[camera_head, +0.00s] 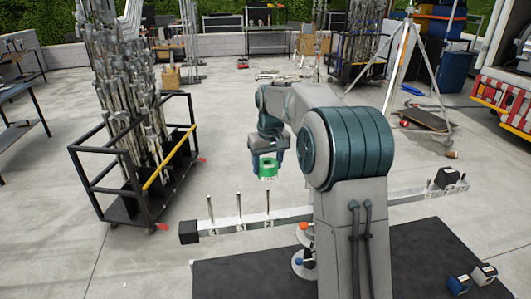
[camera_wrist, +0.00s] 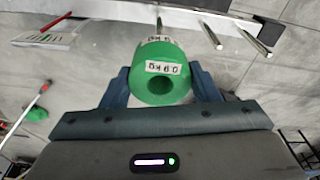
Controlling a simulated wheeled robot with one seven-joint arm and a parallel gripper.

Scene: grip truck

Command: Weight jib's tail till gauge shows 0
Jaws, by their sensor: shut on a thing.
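The jib (camera_head: 285,215) is a long pale bar on a stand, partly hidden behind my arm. Its left part carries three bare upright pegs: left peg (camera_head: 210,208), middle peg (camera_head: 238,204) and right peg (camera_head: 267,203). My gripper (camera_head: 267,158) is shut on a green ring-shaped weight (camera_head: 267,170), held in the air above the right peg, apart from it. In the wrist view the weight (camera_wrist: 160,82) sits between both fingers, with a hole and a kg label; a peg tip shows just beyond it. I cannot make out a gauge reading.
A dark box (camera_head: 448,177) sits at the bar's right end. Two small blocks, one blue (camera_head: 459,284) and one dark with a pale face (camera_head: 484,274), lie on the black mat (camera_head: 235,279). A black cart (camera_head: 135,190) of metal stands is at left.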

